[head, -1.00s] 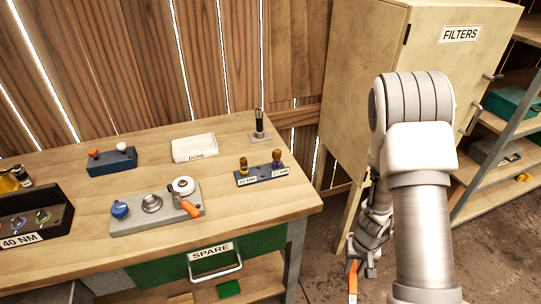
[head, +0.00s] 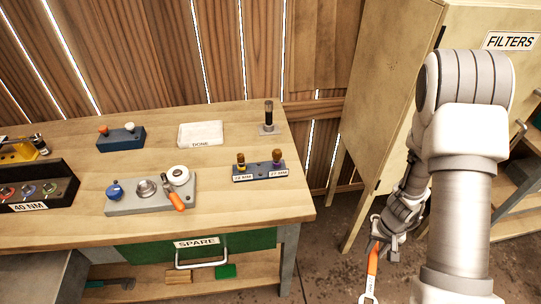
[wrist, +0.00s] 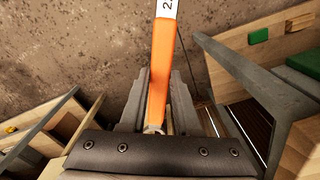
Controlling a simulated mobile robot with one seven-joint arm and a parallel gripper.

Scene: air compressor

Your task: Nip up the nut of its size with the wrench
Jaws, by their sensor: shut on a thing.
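My gripper (head: 378,242) hangs low at the right of the head view, in front of the cabinet and beside the bench. It is shut on the orange handle of the wrench (head: 372,262), which points down to a pale metal end (head: 367,298) at the picture's bottom edge. In the wrist view the orange handle (wrist: 163,75) stands between the fingers (wrist: 155,110), with a white label cut off at the top, starting with "2". I cannot make out a nut of that size in any view.
The wooden bench (head: 80,180) carries a grey block (head: 150,195) with a blue knob and orange-handled part, a dark socket holder (head: 260,172), a DONE tray (head: 201,134) and a 40 NM box (head: 35,190). The FILTERS cabinet (head: 400,80) stands behind my arm. Bare floor lies right of the bench.

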